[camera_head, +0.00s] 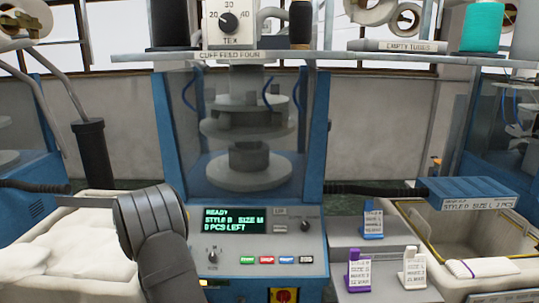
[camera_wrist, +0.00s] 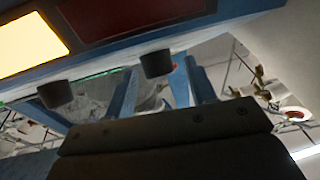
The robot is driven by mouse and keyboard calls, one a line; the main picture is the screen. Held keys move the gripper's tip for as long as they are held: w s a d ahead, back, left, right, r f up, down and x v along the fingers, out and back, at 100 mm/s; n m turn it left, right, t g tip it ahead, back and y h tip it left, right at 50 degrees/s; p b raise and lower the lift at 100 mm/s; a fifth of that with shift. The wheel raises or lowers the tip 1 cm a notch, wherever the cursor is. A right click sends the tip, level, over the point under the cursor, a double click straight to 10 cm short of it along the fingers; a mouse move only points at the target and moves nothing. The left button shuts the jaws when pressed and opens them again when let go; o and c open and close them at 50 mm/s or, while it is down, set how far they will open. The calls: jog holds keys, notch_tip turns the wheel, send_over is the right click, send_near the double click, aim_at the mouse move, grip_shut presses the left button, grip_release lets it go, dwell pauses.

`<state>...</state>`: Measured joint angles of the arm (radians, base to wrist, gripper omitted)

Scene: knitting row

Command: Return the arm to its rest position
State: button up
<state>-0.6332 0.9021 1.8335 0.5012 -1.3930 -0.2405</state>
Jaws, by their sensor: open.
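My arm (camera_head: 155,235) rises from the bottom edge in the head view, left of centre. Its grey ribbed joint stands in front of the knitting machine's lower left corner and the left bin. The fingers of my gripper do not show in the head view. In the wrist view, the dark body of my gripper (camera_wrist: 180,152) fills the bottom. I see nothing held there. The fingertips cannot be made out clearly.
The blue knitting machine (camera_head: 318,130) stands at centre; its display (camera_head: 234,220) reads READY, 0 pcs left. A bin of white fabric (camera_head: 85,240) is at left. A shelf (camera_head: 320,57) crosses above.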

dwell(0.4)
jog(key=v, duration=1.7)
jog(key=x, duration=1.7)
jog(key=shift+w, duration=0.2)
jog(key=shift+s+d+n+g+y, duration=0.15)
jog(key=shift+n+g+y, duration=0.25)
jog(key=shift+n+y, duration=1.15)
jog(key=shift+w+d+r+n+g+y, duration=0.1)
jog(key=shift+d+n+g+y, duration=0.05)
jog(key=shift+n+g+y, duration=1.5)
jog(key=shift+w+d+r+n+g+y, duration=0.15)
jog(key=shift+n+g+y, duration=0.9)
jog(key=shift+n, duration=1.15)
jog(key=shift+s+d+n+y, duration=0.15)
jog(key=shift+n+y, duration=0.1)
jog(key=shift+n, duration=0.05)
jog(key=v, duration=1.1)
jog(key=shift+f, duration=0.1)
